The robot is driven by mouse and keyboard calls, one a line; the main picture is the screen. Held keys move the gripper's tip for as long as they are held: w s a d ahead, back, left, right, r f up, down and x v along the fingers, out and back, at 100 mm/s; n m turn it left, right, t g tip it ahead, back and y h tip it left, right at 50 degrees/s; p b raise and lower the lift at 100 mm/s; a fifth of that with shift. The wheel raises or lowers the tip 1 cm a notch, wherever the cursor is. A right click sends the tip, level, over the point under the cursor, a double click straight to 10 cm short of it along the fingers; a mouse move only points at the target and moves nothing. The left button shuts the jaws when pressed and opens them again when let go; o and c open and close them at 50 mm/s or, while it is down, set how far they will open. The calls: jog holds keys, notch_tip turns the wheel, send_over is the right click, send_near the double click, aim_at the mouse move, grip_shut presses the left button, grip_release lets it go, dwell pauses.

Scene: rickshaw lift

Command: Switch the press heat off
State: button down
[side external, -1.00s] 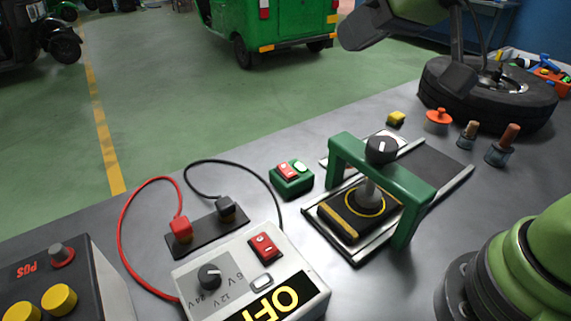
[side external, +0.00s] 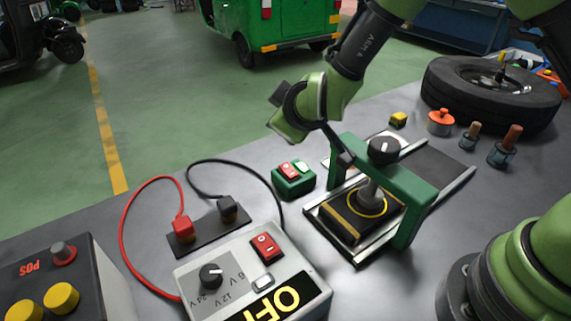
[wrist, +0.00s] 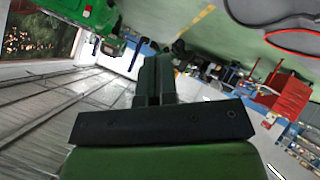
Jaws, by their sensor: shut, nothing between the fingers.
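The press is a green frame (side external: 415,181) over a black plate with yellow marks (side external: 345,222). A black knob (side external: 384,151) with a white line sits on the frame's top, and a grey plunger stands below it. The rocker's position is too small to tell. My gripper (side external: 345,160) is shut and empty, slanting down by the frame's far left corner, up and right of the switch box. Whether it touches the frame cannot be told. Its closed fingers (wrist: 154,78) show in the wrist view.
A grey power box (side external: 225,262) with a dial, red switch and OFF display stands in front, with red and black leads. A dark box with yellow buttons (side external: 62,298) is at lower left. A tyre (side external: 490,92) and small parts lie at the right.

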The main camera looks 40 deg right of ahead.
aim_at(284, 168)
jog(key=shift+w+f, duration=0.2)
jog(key=shift+f, duration=1.25)
jog(key=shift+w+f, duration=0.25)
jog(key=shift+f, duration=1.2)
jog(key=shift+w+f, duration=0.2)
jog(key=shift+f, duration=1.25)
jog(key=shift+f, duration=0.4)
jog(key=shift+f, duration=0.35)
jog(key=shift+w+r, duration=0.1)
jog(key=shift+r, duration=0.7)
jog(key=shift+r, duration=0.1)
jog(key=shift+s+r, duration=0.25)
jog(key=shift+r, duration=0.95)
jog(key=shift+s+r, duration=0.25)
jog(key=shift+r, duration=0.95)
